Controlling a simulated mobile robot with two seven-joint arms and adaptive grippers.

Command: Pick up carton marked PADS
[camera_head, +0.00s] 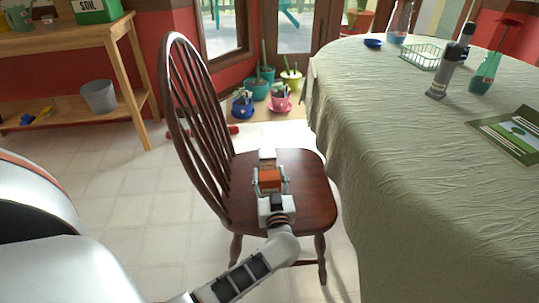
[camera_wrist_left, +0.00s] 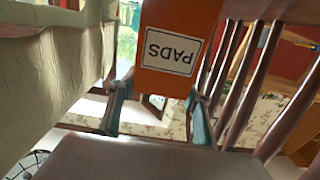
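The orange carton (camera_head: 270,180) is over the brown chair seat in the head view. In the left wrist view the carton (camera_wrist_left: 178,20) carries a pale label reading PADS, upside down. My left gripper (camera_head: 271,183) reaches the carton from the near side, one finger along each side of it. In the left wrist view my left gripper (camera_wrist_left: 157,92) has its fingers spread by about the carton's width. Whether they press on it is unclear, as is whether the carton touches the seat. My right gripper is not in view.
The chair (camera_head: 308,205) has a tall spindle back on the left. A table with a pale cloth (camera_head: 390,130) stands close on the right, holding a basket, vases and a booklet. A wooden shelf (camera_head: 60,40) is at the back left. Tiled floor is free at left.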

